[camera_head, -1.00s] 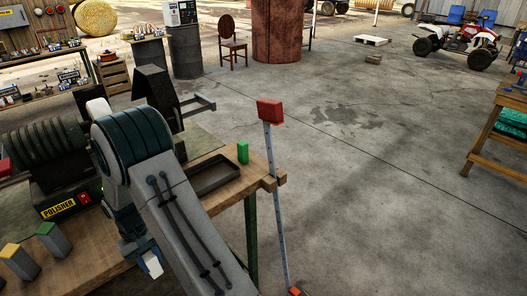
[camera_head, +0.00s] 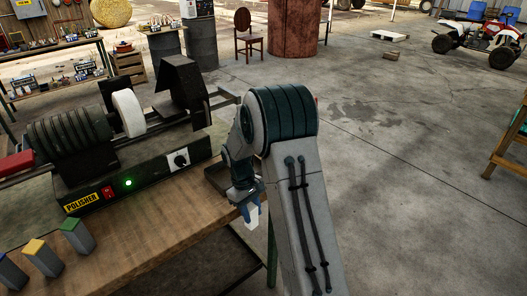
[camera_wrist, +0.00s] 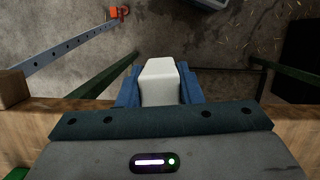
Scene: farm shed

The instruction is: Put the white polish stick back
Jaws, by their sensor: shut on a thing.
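My gripper (camera_head: 252,217) is at the front edge of the wooden bench, right of the polisher. It is shut on the white polish stick (camera_wrist: 160,80), which sits between the blue fingers in the wrist view. Its lower end points down, with the floor behind it. On the bench at lower left stand several grey blocks with coloured tops: a yellow-topped stick (camera_head: 40,257), a green-topped stick (camera_head: 78,236) and a blue-topped one (camera_head: 9,275). No empty place for the white stick is clear in these frames.
The polisher (camera_head: 125,172) has a lit green lamp and a white wheel (camera_head: 128,113). A dark tray (camera_head: 217,179) lies partly behind my arm. The wooden bench (camera_head: 150,232) is clear between the sticks and my arm. In the wrist view, a perforated strip (camera_wrist: 72,48) stands at left.

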